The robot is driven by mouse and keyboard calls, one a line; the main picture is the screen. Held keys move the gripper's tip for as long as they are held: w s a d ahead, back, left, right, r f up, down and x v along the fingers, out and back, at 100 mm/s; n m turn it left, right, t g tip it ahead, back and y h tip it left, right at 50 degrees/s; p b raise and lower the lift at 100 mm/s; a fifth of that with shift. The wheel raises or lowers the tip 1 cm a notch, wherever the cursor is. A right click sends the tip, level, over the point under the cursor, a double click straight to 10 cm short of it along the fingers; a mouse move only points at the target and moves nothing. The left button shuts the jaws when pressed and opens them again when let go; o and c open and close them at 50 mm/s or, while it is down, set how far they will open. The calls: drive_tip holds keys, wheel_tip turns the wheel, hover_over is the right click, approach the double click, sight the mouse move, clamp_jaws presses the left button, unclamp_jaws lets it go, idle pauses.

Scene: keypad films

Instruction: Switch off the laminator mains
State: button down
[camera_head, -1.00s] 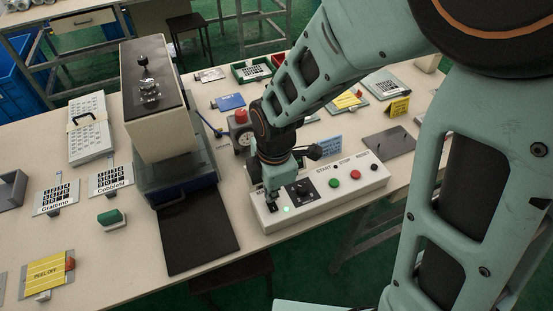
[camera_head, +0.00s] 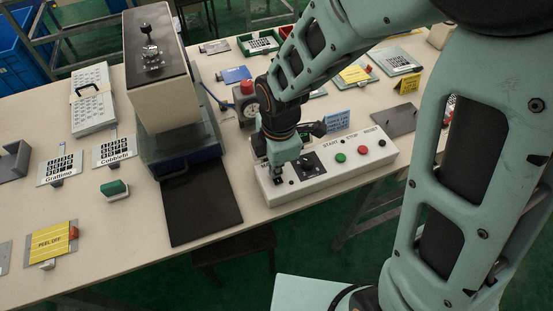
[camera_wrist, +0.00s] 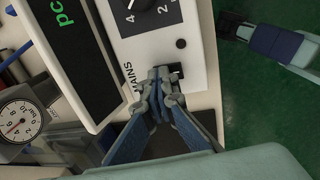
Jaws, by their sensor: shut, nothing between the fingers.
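The white control box (camera_head: 325,178) stands at the table's front edge, with a black knob (camera_head: 308,163), green START, red STOP and black RESET buttons. In the wrist view, the black mains switch (camera_wrist: 177,70) sits beside the MAINS lettering, partly covered by my fingers. My gripper (camera_wrist: 160,77) is shut and empty, its fingertips at the switch; I cannot tell whether they touch it. In the head view my gripper (camera_head: 279,175) points down at the box's left end. The small round lamp (camera_wrist: 181,43) between knob and switch is dark.
The laminator-like machine (camera_head: 160,85) with a dark plate (camera_head: 200,205) stands left of the box. A gauge and red button (camera_head: 247,88) are close behind my gripper. A display with green letters (camera_wrist: 75,45) lies beside the box. Signs and trays fill the back.

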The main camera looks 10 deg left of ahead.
sight(277, 179)
drive_tip(key=shift+s+d, duration=0.1)
drive_tip(key=shift+s, duration=0.05)
drive_tip(key=shift+s+d, duration=0.35)
drive_tip(key=shift+s, duration=0.2)
drive_tip(key=shift+r, duration=0.15)
drive_tip(key=shift+r+p, duration=0.3)
drive_tip(key=shift+p, duration=0.2)
wheel_tip(277, 179, up, 13)
drive_tip(key=p, duration=0.3)
drive_tip(key=shift+r+p, duration=0.15)
drive_tip(key=shift+p, duration=0.15)
drive_tip(key=shift+w, duration=0.15)
